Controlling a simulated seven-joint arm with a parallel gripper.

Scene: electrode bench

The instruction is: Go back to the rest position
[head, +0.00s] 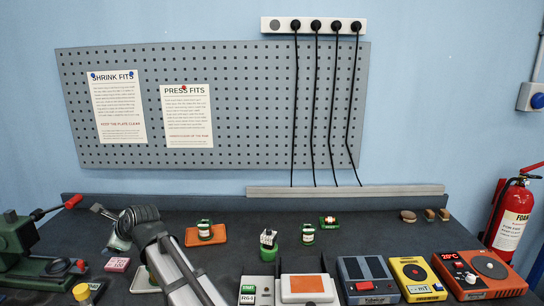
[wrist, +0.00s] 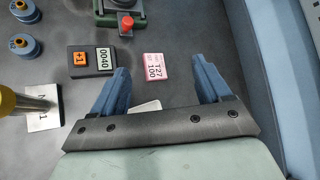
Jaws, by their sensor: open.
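My gripper (wrist: 161,76) is open in the wrist view, with its two blue fingers wide apart and nothing between them but bench surface and a pink labelled block (wrist: 154,67). The pink block lies on the bench beyond the fingers and also shows in the head view (head: 117,265). In the head view my arm reaches up from the bottom edge towards the left of the bench. My wrist is bent over there, and I cannot make out the fingertips.
A green press (head: 30,245) with a red-tipped handle stands at the left. A dark counter box (wrist: 92,62) lies near the pink block. Several instruments, including a yellow one (head: 418,280), line the front right. A fire extinguisher (head: 512,215) stands at the right.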

